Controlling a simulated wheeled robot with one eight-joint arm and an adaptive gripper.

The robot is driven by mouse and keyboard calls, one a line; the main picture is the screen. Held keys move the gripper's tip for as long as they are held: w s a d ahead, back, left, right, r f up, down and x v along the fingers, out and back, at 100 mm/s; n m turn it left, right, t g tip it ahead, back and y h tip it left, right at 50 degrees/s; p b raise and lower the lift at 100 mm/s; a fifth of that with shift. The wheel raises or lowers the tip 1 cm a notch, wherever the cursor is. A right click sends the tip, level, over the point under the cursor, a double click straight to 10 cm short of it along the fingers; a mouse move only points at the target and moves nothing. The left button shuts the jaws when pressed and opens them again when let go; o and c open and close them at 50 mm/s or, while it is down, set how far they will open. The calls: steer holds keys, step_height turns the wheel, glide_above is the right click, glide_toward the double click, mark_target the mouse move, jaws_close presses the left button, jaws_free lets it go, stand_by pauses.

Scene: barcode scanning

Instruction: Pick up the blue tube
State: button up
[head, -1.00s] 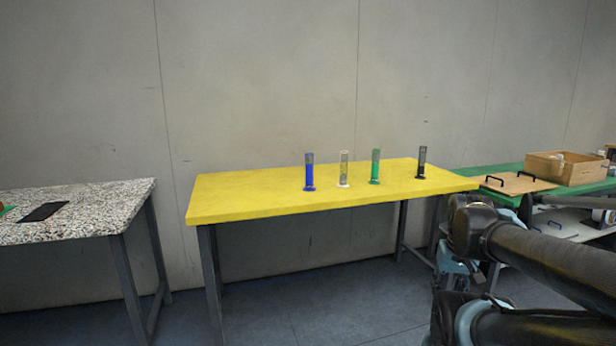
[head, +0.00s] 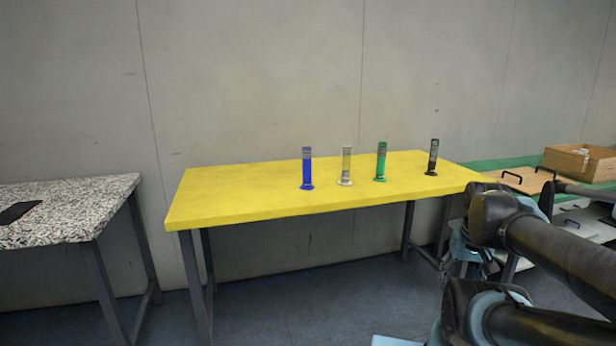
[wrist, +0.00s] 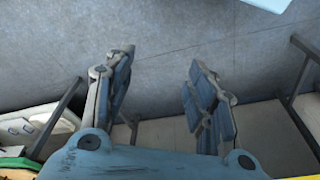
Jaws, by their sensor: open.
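The blue tube (head: 307,170) stands upright on the yellow table (head: 240,199), the leftmost of the tubes there. A white tube (head: 346,167), a green tube (head: 381,163) and a black tube (head: 433,158) stand upright to its right, apart from one another. My gripper (wrist: 158,88) shows in the wrist view with its two fingers spread and nothing between them. It is away from the tubes, with grey floor beyond its fingers. No tube shows in the wrist view.
A speckled stone-topped table (head: 75,208) stands at the left, with a gap of floor before the yellow table. A green table (head: 500,163) at the right carries a wooden box (head: 580,161) and a board with black handles. A wall stands behind.

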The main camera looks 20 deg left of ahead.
steer(key=w+a+r+m+t+y, duration=0.1)
steer(key=w+a+r+m+y, duration=0.35)
steer(key=w+a, duration=0.6)
steer(key=m+t+y, duration=0.4)
steer(key=m+y, duration=0.8)
steer(key=m, duration=0.7)
glide_toward(310, 164)
steer(key=shift+x, duration=5.95)
steer(key=shift+w, duration=0.1)
jaws_close()
